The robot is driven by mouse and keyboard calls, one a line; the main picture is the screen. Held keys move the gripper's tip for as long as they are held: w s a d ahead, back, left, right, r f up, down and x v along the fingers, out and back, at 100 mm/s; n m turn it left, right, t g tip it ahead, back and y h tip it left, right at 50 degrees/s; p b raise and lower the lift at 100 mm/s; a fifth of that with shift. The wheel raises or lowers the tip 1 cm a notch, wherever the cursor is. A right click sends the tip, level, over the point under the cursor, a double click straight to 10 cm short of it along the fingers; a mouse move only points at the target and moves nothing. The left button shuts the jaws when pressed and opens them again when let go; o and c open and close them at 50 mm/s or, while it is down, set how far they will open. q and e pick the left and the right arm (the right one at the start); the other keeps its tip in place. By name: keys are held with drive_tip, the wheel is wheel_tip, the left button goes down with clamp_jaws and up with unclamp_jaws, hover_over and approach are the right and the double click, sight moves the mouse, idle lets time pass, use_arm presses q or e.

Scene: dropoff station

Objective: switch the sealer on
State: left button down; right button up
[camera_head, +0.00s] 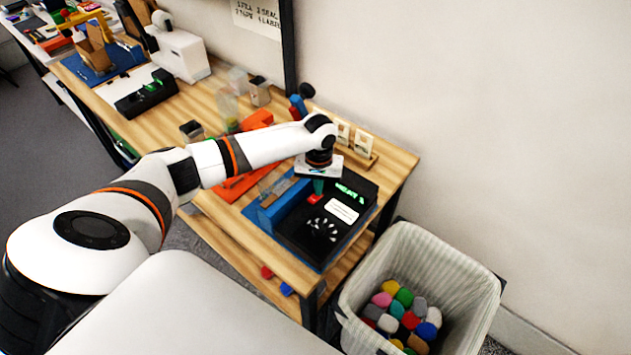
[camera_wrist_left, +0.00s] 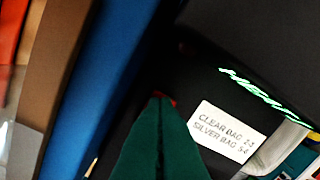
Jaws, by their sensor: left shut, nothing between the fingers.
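The sealer (camera_head: 352,222) is a black box with a blue bar (camera_head: 285,205) along its left side, on the right end of the wooden table. Its top carries a green lit display (camera_head: 346,190), a white label (camera_head: 341,210) and a small red switch (camera_head: 314,199). My left gripper (camera_head: 318,188) points down over the switch, its green fingers shut and empty. In the left wrist view the fingertips (camera_wrist_left: 160,98) cover most of the red switch (camera_wrist_left: 171,102). I cannot tell whether they touch it. The label there (camera_wrist_left: 227,133) reads clear bag and silver bag. My right gripper is not in view.
A striped bin (camera_head: 450,275) with several coloured pieces stands right of the table. A wooden rack with white cards (camera_head: 362,142) stands behind the sealer. Orange items (camera_head: 258,119) and a clear container (camera_head: 227,103) lie behind my left arm. A wall closes the back.

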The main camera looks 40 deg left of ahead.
use_arm(q)
drive_tip(key=shift+s, duration=0.1)
wheel_tip(320, 180, up, 5)
drive_tip(key=p, duration=0.6)
drive_tip(key=shift+r, duration=1)
